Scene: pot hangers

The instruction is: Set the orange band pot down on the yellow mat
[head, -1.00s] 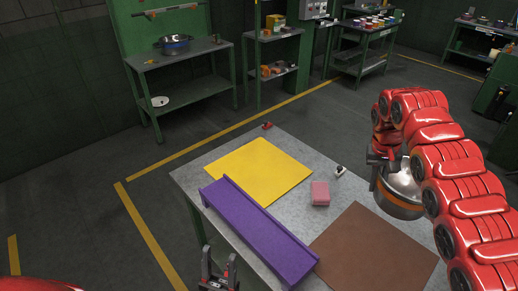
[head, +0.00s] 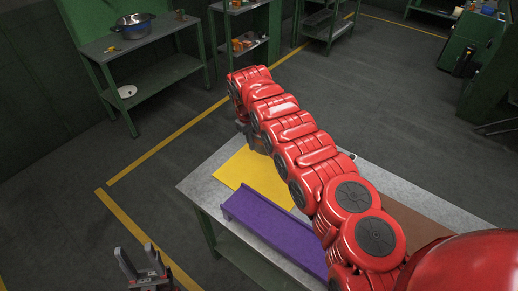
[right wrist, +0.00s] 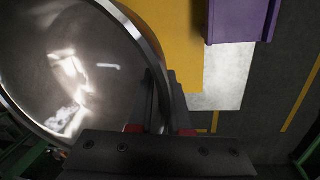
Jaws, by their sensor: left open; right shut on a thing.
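In the head view my right arm hides the pot and most of that gripper. The yellow mat (head: 236,172) lies on the table's far left part, partly covered by my arm. In the right wrist view the mat (right wrist: 178,35) shows beyond the pot's rim; the gap between them cannot be judged. My left gripper (head: 145,270) is open and empty at the lower left, off the table.
A purple raised piece (head: 270,228) stands along the mat's near side. A brown mat (head: 420,215) lies at the right of the grey table (head: 205,187), partly behind my arm. A blue-banded pot (head: 133,24) stands on a green workbench at the back left.

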